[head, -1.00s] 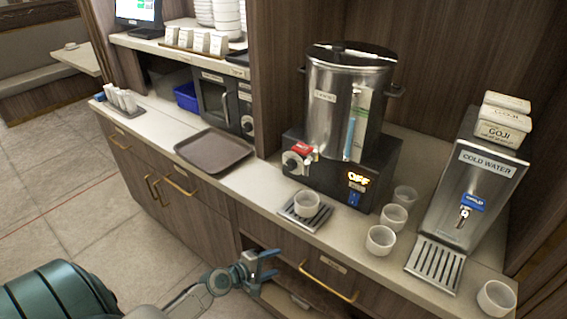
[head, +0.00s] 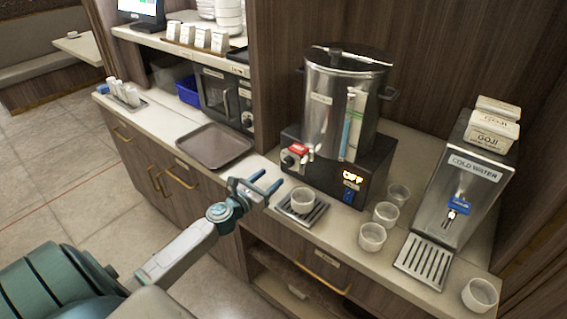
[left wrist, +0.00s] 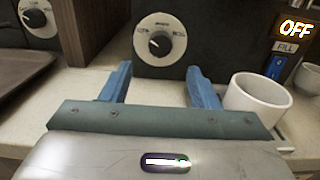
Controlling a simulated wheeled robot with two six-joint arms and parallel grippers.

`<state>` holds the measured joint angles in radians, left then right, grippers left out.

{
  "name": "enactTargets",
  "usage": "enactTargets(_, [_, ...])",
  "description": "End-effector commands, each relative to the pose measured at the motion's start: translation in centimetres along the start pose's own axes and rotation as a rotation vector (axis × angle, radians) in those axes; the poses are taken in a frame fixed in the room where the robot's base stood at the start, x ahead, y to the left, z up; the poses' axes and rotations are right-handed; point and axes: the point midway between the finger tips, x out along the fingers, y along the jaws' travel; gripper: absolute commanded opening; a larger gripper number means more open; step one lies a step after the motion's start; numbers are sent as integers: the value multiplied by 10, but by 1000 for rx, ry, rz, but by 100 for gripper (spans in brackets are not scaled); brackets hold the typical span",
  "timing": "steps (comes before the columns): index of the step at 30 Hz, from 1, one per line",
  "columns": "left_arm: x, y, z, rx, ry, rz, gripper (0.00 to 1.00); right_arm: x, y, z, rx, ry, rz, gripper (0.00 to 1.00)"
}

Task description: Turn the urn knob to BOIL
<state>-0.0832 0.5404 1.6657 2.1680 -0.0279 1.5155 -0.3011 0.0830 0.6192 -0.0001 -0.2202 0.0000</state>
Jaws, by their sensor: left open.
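The steel urn (head: 330,105) stands on a black base at the back of the counter, with an orange OFF display (head: 353,176) on its front. The urn knob (head: 289,160) is a white dial with a black centre at the base's left. My right gripper is not in view.
A white cup (head: 303,199) stands on the drip tray (head: 288,214), close to the right finger in the left wrist view (left wrist: 258,100). A red tap handle (head: 299,149) sits beside the knob. A brown tray (head: 213,147) lies left; a cold water dispenser (head: 470,185) stands right.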

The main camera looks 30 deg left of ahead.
Motion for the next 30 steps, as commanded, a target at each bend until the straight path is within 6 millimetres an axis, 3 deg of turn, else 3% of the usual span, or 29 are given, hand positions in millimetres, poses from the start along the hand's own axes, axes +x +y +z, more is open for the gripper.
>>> enactTargets(4, [29, -1, 6, -3, -2, 1, 55, -18, 3, -3, -1, 1, 2, 36])
enactTargets(12, [67, 0, 2, 2, -2, 0, 55, -25, 3, -4, 0, 2, 1, 36])
enactTargets(18, [78, 0, 1, 3, -1, -1, 55, -26, 0, -4, 1, 2, -3, 36])
enactTargets(26, [79, -1, 0, 4, 0, -2, 55, -26, -6, -4, 4, 3, -8, 36])
enactTargets(30, [79, -1, 0, 4, 0, -2, 32, -26, -6, -4, 3, 3, -8, 36])
